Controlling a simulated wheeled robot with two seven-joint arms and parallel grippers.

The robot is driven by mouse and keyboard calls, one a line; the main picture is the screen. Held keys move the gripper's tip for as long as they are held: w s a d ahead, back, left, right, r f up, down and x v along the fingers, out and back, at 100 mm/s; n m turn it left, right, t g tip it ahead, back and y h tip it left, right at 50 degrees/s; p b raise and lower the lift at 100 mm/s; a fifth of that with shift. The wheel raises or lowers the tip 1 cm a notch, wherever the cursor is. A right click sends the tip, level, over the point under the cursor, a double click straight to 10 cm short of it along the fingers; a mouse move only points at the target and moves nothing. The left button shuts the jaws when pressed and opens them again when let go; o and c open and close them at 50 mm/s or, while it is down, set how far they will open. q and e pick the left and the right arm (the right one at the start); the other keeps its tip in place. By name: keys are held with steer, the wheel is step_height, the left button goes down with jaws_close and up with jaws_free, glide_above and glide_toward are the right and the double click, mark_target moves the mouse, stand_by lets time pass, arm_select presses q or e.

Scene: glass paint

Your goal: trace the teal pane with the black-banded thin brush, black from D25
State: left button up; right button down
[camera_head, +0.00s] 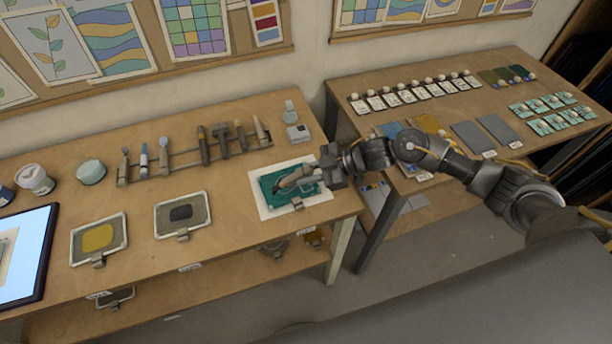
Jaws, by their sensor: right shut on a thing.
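The teal pane (270,189) lies on a white sheet (261,209) at the right end of the near bench. My right gripper (325,168) is at the pane's right edge, shut on a brush (295,179) that lies over the pane. The brush looks greyish brown; its band is too small to make out, and I cannot tell whether its tip touches the glass. A tray with a black patch of paint (181,213) stands left of the pane. Its label is not readable. My left gripper is not in view.
A rack (195,160) with several upright tools stands behind the trays. A yellow-paint tray (98,238), jars (36,179) and a screen (40,262) are at left. The right table (452,115) holds cards and glass samples.

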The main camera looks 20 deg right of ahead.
steer(key=shift+w+d, duration=0.15)
steer(key=shift+w+d, duration=0.25)
steer(key=shift+w, duration=0.15)
steer(key=shift+w+b, duration=0.35)
steer(key=shift+w, duration=0.35)
steer(key=shift+w+d+b, duration=0.35)
steer(key=shift+w, duration=0.25)
